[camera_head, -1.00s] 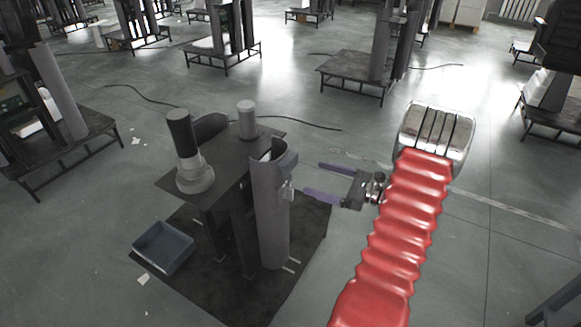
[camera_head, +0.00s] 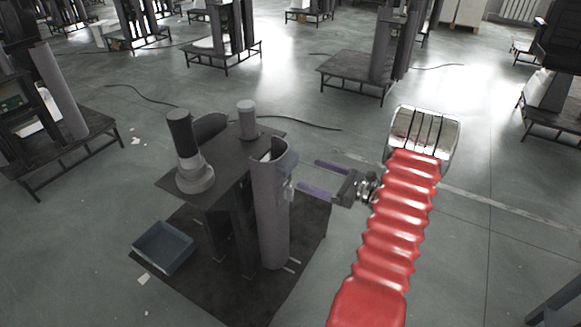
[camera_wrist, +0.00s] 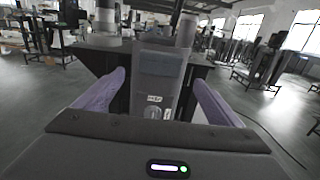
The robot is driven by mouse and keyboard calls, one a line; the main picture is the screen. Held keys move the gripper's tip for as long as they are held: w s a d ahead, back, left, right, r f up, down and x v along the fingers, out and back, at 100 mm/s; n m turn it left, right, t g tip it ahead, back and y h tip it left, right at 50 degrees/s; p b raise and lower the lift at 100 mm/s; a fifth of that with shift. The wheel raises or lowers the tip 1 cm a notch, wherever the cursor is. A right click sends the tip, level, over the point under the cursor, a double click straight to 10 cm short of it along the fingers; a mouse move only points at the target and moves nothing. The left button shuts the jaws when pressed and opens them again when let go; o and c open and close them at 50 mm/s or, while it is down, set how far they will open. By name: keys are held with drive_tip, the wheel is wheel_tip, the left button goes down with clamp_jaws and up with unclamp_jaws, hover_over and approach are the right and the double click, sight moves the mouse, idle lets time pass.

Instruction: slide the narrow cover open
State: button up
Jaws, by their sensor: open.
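The narrow cover (camera_head: 271,215) is a tall grey curved panel standing upright on the near right side of the lift column, with a small latch-like fitting near its top. In the wrist view a grey panel with a small label and a round knob (camera_wrist: 153,112) lies straight ahead, between the fingers. My gripper (camera_head: 316,176) has two purple fingers, spread apart with nothing between them. It is at the height of the cover's upper part, just to its right. The fingertips are close to the fitting; I cannot tell whether they touch it.
A dark table top (camera_head: 229,168) holds a cylinder on a round base (camera_head: 195,177) and a smaller grey cylinder (camera_head: 247,122). A blue-grey bin (camera_head: 162,249) sits on the dark mat at left. Open floor lies to the right, with other column stations behind.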

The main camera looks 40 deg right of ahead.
sight(292, 167)
drive_tip(key=x, duration=0.9)
drive_tip(key=shift+w, duration=0.15)
drive_tip(key=c, duration=1.5)
